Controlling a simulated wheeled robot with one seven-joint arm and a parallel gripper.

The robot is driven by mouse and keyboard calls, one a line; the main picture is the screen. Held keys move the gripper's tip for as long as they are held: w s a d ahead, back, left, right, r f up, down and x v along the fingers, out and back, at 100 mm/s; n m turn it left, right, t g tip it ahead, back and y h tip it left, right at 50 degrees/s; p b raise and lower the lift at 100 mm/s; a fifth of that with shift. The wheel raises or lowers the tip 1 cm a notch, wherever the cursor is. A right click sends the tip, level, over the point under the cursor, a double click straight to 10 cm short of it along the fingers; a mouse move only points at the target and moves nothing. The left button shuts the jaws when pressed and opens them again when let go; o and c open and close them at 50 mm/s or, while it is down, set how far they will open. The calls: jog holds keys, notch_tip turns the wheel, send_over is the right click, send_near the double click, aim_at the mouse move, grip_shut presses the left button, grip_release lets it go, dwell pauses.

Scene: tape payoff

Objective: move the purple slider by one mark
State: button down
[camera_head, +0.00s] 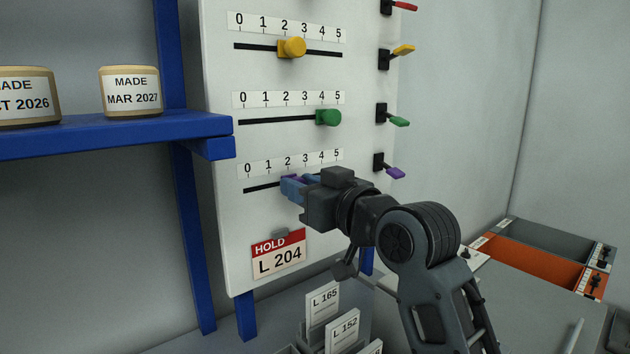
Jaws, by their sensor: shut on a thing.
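The purple slider (288,178) is the lowest of the sliders on the white panel (222,225), just under the mark 2 of its 0 to 5 scale (291,162). My gripper (290,187) reaches it from the right, with its blue fingers shut on the knob. The fingers hide most of the knob, so its exact place against the mark is hard to tell. My gripper and wrist cover the right part of the slot. The slot's left end (262,187) shows.
Coloured levers, including a purple one (395,173), stick out at the panel's right edge. A HOLD card (277,256) hangs below. A blue shelf (120,132) stands left.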

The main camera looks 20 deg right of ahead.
jog(key=c, duration=0.8)
grip_release()
jog(key=shift+d, duration=0.1)
jog(key=shift+b+v, duration=0.65)
jog(key=shift+v, duration=3.2)
jog(key=shift+s, duration=0.1)
